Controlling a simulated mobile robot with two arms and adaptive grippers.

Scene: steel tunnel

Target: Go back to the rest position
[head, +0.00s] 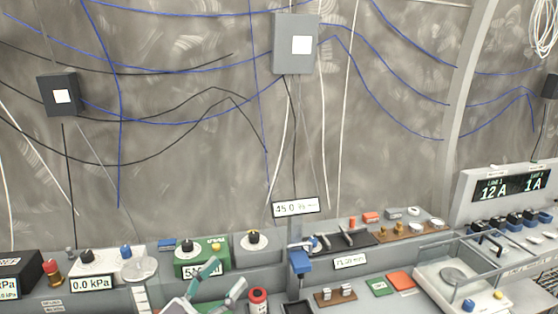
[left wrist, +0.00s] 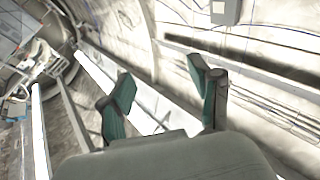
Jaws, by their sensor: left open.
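My left gripper (head: 223,278) shows at the bottom of the head view, in front of the bench. Its two green fingers are spread apart, with nothing visible between them. In the left wrist view the left gripper (left wrist: 161,80) also has its fingers apart and empty, with the tunnel wall and bright strips behind them. My right gripper is in neither view.
The bench carries a green box with a dial (head: 188,258), a red-topped cylinder (head: 257,299), a blue clamp-like part (head: 300,262), a glass-walled balance (head: 452,275) and a display panel (head: 507,188). Wall boxes and cables hang above; the space before the wall is clear.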

